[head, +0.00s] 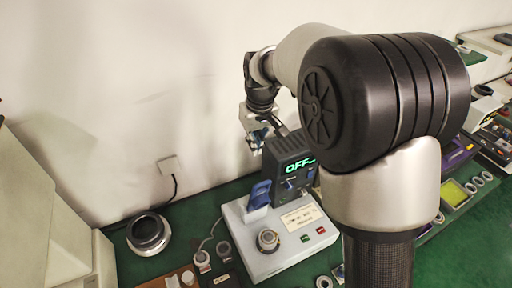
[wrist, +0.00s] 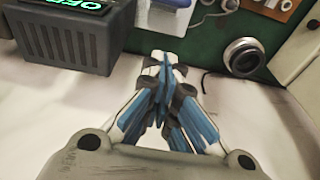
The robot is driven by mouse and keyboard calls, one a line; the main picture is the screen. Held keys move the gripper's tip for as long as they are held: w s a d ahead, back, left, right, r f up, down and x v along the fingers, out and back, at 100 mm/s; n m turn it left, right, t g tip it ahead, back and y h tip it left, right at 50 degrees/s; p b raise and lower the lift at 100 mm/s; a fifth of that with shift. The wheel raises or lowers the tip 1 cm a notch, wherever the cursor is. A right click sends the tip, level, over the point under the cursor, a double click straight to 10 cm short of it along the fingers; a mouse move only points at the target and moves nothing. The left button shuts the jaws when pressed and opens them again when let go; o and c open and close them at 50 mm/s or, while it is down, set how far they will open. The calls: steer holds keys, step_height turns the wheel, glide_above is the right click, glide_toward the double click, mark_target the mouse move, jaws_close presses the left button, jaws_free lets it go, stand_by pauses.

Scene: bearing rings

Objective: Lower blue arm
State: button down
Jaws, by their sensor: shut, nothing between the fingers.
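The blue arm (head: 259,194) is a short blue lever. It stands raised at the back left of a white bench device (head: 275,245) in the head view. My gripper (head: 257,142) is above and behind it, close to the wall and apart from the lever. In the wrist view my gripper (wrist: 163,66) is shut and empty, with its blue-sided fingers together. I cannot make out the lever clearly in the wrist view.
A dark box (head: 290,165) with a green "OFF" display stands just right of the lever and also shows in the wrist view (wrist: 68,38). A large bearing ring (head: 149,233) lies at left on the green bench. A small ring (head: 268,240) sits on the device.

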step_height(320, 180, down, 9)
steer(key=s, duration=0.2)
steer(key=shift+d, duration=0.45)
